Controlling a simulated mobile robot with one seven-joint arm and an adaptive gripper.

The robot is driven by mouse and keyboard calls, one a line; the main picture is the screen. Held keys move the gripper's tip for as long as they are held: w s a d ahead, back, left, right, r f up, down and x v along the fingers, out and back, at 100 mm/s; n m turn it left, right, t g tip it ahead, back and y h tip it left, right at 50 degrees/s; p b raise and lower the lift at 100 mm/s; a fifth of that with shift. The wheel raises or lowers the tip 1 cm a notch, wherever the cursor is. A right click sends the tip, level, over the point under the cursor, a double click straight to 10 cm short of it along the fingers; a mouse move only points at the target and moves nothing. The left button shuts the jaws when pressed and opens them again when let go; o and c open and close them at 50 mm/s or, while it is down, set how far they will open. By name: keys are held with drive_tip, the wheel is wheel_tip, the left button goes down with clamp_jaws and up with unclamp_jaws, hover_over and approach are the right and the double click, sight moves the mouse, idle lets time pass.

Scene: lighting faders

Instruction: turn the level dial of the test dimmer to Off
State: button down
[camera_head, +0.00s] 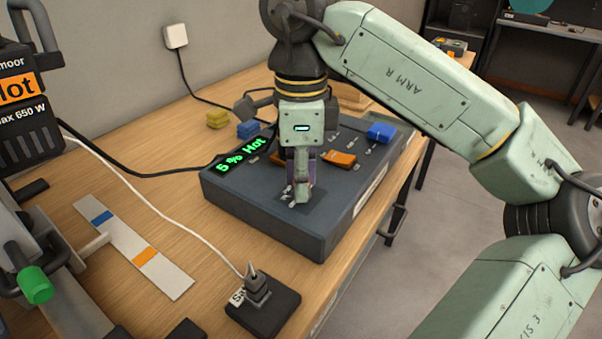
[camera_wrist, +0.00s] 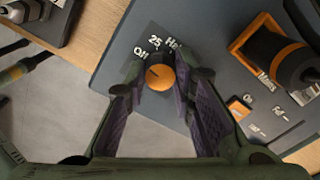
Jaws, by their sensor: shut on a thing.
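The level dial (camera_wrist: 160,77) is a round orange knob on the dark grey dimmer box (camera_head: 268,210). In the wrist view its dark pointer mark faces up and left, close to the "Off" label, with "25" and "Half" printed farther round. My gripper (camera_wrist: 163,88) points down at the box with its purple-padded fingers on both sides of the dial, shut on it. In the head view my gripper (camera_head: 300,190) is over the box's near part and hides the dial. The green display (camera_head: 241,156) on the box reads "5 % Hot".
A large orange-and-black control (camera_wrist: 277,52) stands beside the dial, and an orange block (camera_head: 338,158) and a blue block (camera_head: 381,131) sit on the box. A black lamp (camera_head: 25,130) stands at left. A small black plug box (camera_head: 264,308) with a white cable lies in front.

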drive_tip(key=shift+n, duration=1)
drive_tip(key=c, duration=1.4)
unclamp_jaws()
drive_tip(key=shift+o, duration=0.2)
wheel_tip(320, 180, up, 12)
